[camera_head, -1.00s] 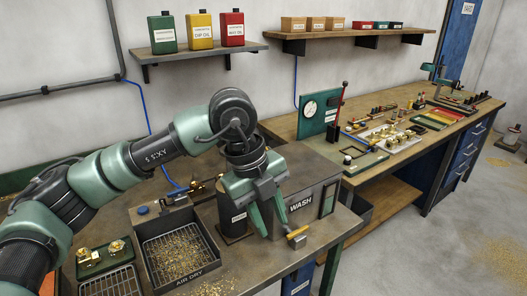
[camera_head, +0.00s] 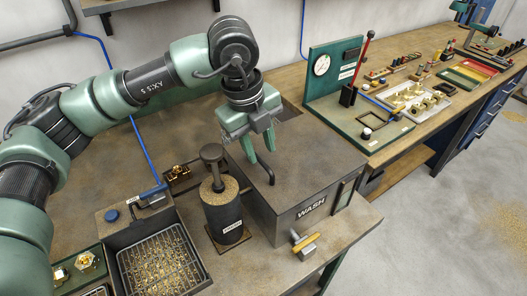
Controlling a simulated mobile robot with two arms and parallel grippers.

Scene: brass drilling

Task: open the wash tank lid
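The wash tank (camera_head: 290,220) is a dark grey box labelled WASH, right of centre on the near bench. Its lid (camera_head: 315,160) lies flat and closed on top. A thin dark bent handle (camera_head: 265,171) stands up near the lid's left edge. My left gripper (camera_head: 259,148) points down just behind the handle, its two green fingers spread apart with nothing visible between them. I cannot tell whether a finger touches the lid. My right gripper is out of view.
A dark canister with a plunger (camera_head: 222,212) stands just left of the tank. The air dry tray (camera_head: 160,262) is at the lower left. A yellow-handled valve (camera_head: 304,243) sticks out at the tank's front. A green gauge panel (camera_head: 334,68) stands behind right.

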